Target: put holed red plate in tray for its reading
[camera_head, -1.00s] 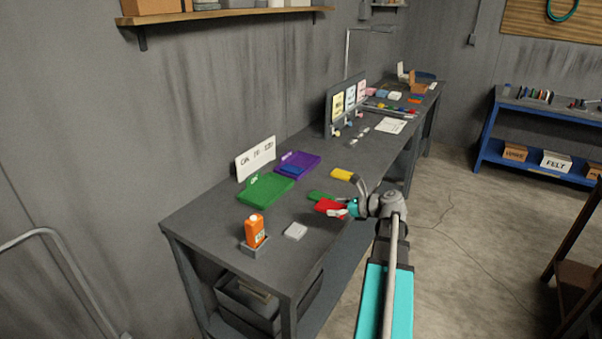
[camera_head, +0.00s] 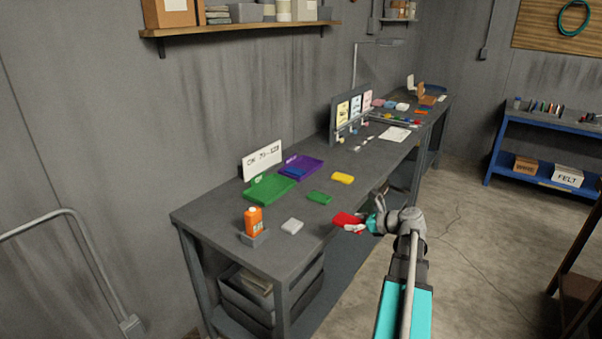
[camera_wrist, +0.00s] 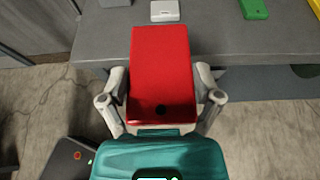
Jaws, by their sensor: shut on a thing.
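The red plate (camera_wrist: 160,70) is held in my gripper (camera_wrist: 161,92), whose fingers close on its two sides in the wrist view. A small dark hole shows near its end closest to my gripper. In the head view the red plate (camera_head: 346,219) is at the bench's front edge, with my gripper (camera_head: 362,226) on its right side. A green tray (camera_head: 268,188) and a purple tray (camera_head: 302,165) sit towards the back of the bench, each with a small label. A blue plate lies in the purple tray. A white sign (camera_head: 262,160) with dark lettering stands behind them.
A green plate (camera_head: 319,198), a yellow plate (camera_head: 342,178) and a pale grey block (camera_head: 292,226) lie on the bench. An orange bottle (camera_head: 253,220) stands in a grey holder at the left. A board with coloured cards (camera_head: 349,108) stands farther back.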

